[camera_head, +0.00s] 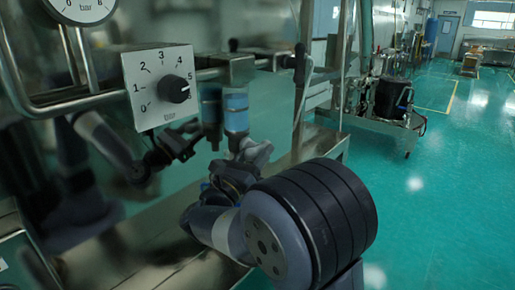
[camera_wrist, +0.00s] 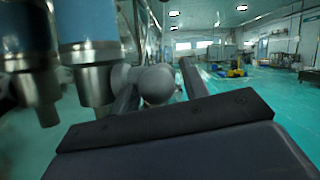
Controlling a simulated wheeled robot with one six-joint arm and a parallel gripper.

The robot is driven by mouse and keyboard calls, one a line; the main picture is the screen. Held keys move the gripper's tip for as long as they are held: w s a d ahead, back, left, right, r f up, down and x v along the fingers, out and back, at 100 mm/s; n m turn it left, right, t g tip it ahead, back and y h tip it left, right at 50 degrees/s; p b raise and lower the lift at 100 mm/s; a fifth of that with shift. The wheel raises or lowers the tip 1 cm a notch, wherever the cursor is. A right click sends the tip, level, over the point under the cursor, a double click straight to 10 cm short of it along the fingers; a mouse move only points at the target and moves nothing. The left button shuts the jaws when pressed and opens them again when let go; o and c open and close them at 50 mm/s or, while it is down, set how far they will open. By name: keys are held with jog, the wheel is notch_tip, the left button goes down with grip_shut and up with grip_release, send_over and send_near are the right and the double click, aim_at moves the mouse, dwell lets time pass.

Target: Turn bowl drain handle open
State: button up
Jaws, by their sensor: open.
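My gripper (camera_head: 250,148) is open beside two blue-and-metal cylinders (camera_head: 236,112) in the head view. In the wrist view my gripper (camera_wrist: 160,72) has its fingers apart, and a grey rounded knob-like piece (camera_wrist: 157,86) shows between them. This piece may be the drain handle; I cannot tell for sure, nor whether the fingers touch it. In the head view no drain handle can be made out around the gripper. The blue-and-metal cylinders (camera_wrist: 88,50) stand close to the left of the fingers in the wrist view.
A white panel (camera_head: 150,66) with a black dial knob (camera_head: 173,89) and a round gauge (camera_head: 84,8) are at upper left. Shiny metal equipment there mirrors my arm. A metal cart (camera_head: 372,122) stands behind. The green floor (camera_head: 450,165) is open at right.

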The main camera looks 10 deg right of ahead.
jog(key=shift+w+d+r, duration=0.1)
jog(key=shift+d, duration=0.1)
grip_shut()
dwell(0.4)
